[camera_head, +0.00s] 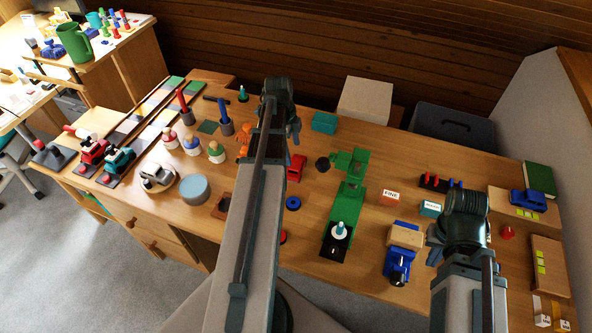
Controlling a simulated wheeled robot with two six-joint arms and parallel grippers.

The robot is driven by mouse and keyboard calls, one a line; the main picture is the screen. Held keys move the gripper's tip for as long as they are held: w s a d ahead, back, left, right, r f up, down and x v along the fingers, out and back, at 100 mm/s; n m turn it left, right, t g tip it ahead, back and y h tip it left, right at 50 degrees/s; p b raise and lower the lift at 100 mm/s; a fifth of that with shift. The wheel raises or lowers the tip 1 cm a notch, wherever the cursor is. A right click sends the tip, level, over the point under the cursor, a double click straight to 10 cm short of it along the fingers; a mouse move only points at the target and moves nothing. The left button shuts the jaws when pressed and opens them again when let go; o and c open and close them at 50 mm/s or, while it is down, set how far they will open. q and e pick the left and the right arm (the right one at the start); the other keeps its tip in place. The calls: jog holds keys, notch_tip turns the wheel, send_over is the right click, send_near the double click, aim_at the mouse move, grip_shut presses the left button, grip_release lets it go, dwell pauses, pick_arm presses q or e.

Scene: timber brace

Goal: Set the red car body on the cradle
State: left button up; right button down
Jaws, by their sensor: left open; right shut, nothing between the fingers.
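The red car body (296,168) rests on the wooden table, just right of my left arm. My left gripper (293,134) hangs beyond it on the picture's upper side, apart from it and open as far as it shows. My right gripper (434,246) is at the right of the table, near a blue vehicle with a wooden block (402,239); it is shut and holds nothing. I cannot tell for sure which piece is the cradle. A green fixture (350,192) stands right of the red car body. My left arm hides part of the table.
A red block marked FINE (389,198), a teal box (324,122) and a blue ring (293,203) lie around. A blue car (528,200) sits on a board at right. Toy engines (93,150) stand at left.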

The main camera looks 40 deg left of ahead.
aim_at(296, 163)
pick_arm(q)
jog(key=shift+d+f+b, duration=0.2)
jog(key=shift+f+b, duration=0.65)
jog(key=shift+d+f+b, duration=0.2)
jog(key=shift+f+b, duration=0.65)
jog(key=shift+f, duration=0.05)
jog(key=shift+d+f+b, duration=0.2)
jog(key=shift+f+b, duration=0.65)
pick_arm(e)
jog(key=shift+f, duration=2.6)
pick_arm(q)
jog(key=shift+r, duration=0.15)
pick_arm(e)
jog(key=shift+r, duration=0.1)
pick_arm(q)
jog(key=c, duration=1.4)
pick_arm(e)
jog(key=shift+r, duration=0.1)
